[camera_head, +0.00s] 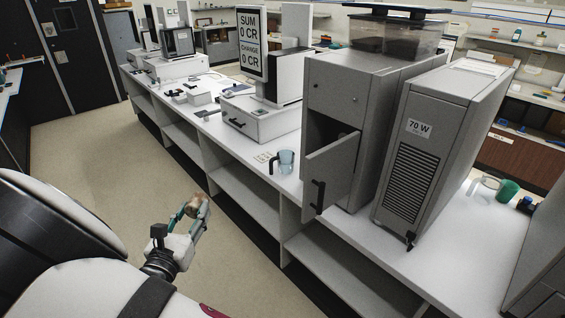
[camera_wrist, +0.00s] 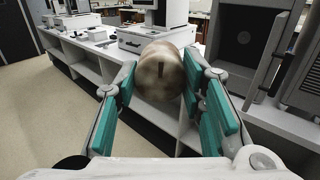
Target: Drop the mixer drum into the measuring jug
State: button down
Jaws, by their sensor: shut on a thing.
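The mixer drum (camera_wrist: 160,75) is a tan-brown, mottled round body with a dark slot in its near end. My gripper (camera_wrist: 159,88) is shut on it, with teal-padded fingers on its left and right sides. In the head view the drum (camera_head: 193,204) is small, held in my gripper (camera_head: 196,211) over the floor in front of the counter. The measuring jug (camera_head: 287,158) is a bluish see-through vessel with a dark handle on its left. It stands upright on the counter, apart from my gripper. I cannot make out the jug in the wrist view.
The white counter (camera_head: 238,131) has open shelves below. A grey machine's door (camera_head: 331,176) stands open just right of the jug. A till (camera_head: 258,117) stands behind it to the left. A green mug (camera_head: 508,190) is far right. The floor (camera_head: 110,165) is clear.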

aim_at(287, 170)
jog(key=i+j, duration=0.75)
